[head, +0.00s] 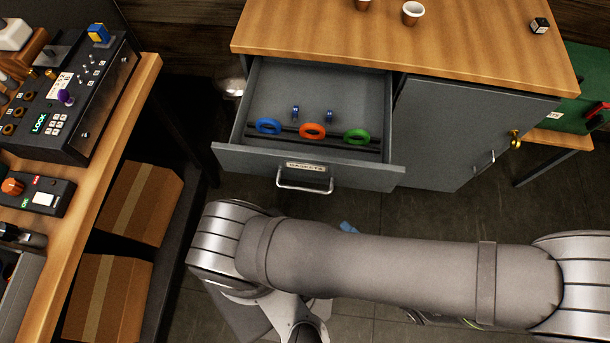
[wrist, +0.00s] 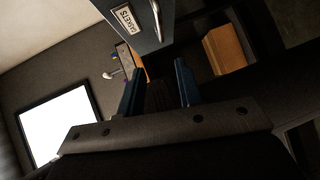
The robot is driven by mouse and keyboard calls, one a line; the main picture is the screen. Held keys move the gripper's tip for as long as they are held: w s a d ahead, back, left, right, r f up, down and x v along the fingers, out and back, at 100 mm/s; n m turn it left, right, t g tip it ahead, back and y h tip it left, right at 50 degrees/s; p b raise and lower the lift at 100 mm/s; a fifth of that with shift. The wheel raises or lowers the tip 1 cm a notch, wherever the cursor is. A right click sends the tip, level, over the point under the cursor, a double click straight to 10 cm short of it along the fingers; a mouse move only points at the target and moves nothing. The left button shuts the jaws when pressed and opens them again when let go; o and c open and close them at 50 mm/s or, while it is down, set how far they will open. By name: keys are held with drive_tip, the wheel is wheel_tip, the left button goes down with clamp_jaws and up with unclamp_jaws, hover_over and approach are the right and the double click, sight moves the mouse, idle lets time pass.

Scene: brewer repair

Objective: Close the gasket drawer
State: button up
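The gasket drawer (head: 310,167) is pulled out from the cabinet under the wooden counter in the head view. Its front has a "GASKETS" label and a metal bar handle (head: 304,184). Inside lie a blue ring (head: 268,126), an orange ring (head: 312,131), a green ring (head: 356,136) and two small blue pieces. In the wrist view, the drawer front (wrist: 150,30) and label show at the top, with the handle (wrist: 156,18) beside the label. My gripper (wrist: 158,82) has its two blue fingers apart with nothing seen between them, away from the handle. In the head view my arm mostly hides it.
A cabinet door (head: 462,130) with a handle and a brass lock is right of the drawer. Cups (head: 412,13) stand on the counter (head: 400,45). A workbench with a control panel (head: 75,100) and cardboard boxes (head: 140,203) flank the left side.

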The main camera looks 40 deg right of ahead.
drive_tip(key=f+m+h, duration=0.1)
approach(305, 189)
drive_tip(key=shift+m+t, duration=0.3)
drive_tip(key=w, duration=0.3)
drive_tip(key=w+f, duration=0.1)
drive_tip(key=w, duration=0.2)
drive_tip(key=w+f, duration=0.1)
drive_tip(key=w, duration=0.3)
drive_tip(key=shift+f, duration=0.25)
clamp_jaws()
